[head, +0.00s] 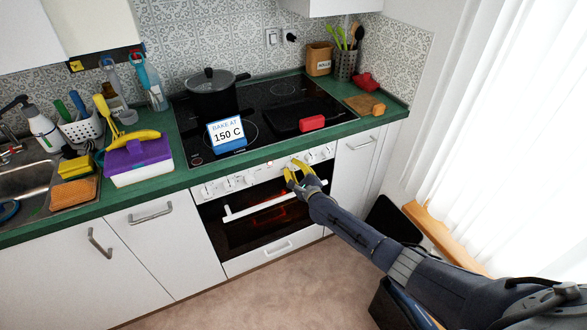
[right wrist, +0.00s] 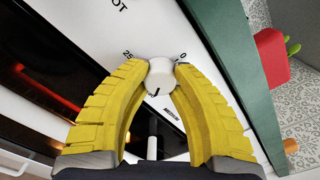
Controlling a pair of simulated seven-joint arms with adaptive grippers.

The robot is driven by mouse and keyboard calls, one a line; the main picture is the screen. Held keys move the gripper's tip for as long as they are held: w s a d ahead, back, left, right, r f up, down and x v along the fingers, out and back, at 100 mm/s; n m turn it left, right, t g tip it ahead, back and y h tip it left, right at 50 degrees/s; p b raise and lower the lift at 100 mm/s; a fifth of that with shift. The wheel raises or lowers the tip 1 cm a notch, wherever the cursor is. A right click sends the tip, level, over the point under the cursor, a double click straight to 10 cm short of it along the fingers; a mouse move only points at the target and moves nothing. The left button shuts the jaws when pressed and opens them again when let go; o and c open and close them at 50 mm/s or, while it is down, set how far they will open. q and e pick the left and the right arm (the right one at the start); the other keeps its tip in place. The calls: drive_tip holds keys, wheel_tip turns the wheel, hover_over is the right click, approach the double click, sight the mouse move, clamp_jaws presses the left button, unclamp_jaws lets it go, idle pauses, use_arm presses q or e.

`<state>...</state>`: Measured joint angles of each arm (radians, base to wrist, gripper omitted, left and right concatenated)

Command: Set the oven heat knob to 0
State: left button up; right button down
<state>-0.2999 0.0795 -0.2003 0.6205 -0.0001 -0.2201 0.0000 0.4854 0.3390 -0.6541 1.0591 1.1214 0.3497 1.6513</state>
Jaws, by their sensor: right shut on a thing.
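The white oven (head: 262,212) has a row of knobs along its front panel and glows red behind its door glass. My right gripper (head: 298,173), with yellow fingers, is at the right part of that panel. In the right wrist view its fingers (right wrist: 160,88) are shut on a round white oven heat knob (right wrist: 161,74). A short dark mark on the knob points toward the bottom of that picture. A "0" is printed beyond the knob to the right, and a partly covered number starting with 25 to the left. My left gripper is not in view.
A card (head: 227,134) reading "BAKE AT 150 C" stands at the cooktop's front edge. A black pot (head: 212,98) and a dark pan (head: 290,118) sit on the cooktop. The oven door handle (head: 250,209) runs below the knobs. The floor in front is clear.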

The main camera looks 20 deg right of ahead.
drive_tip(key=n, duration=0.3)
drive_tip(key=shift+n, duration=0.4)
drive_tip(key=n, duration=0.4)
drive_tip(key=shift+n, duration=0.3)
drive_tip(key=n, duration=0.4)
drive_tip(key=shift+n, duration=0.3)
drive_tip(key=n, duration=0.3)
drive_tip(key=shift+n, duration=0.3)
drive_tip(key=n, duration=1.2)
drive_tip(key=shift+n, duration=0.3)
drive_tip(key=c, duration=1)
unclamp_jaws()
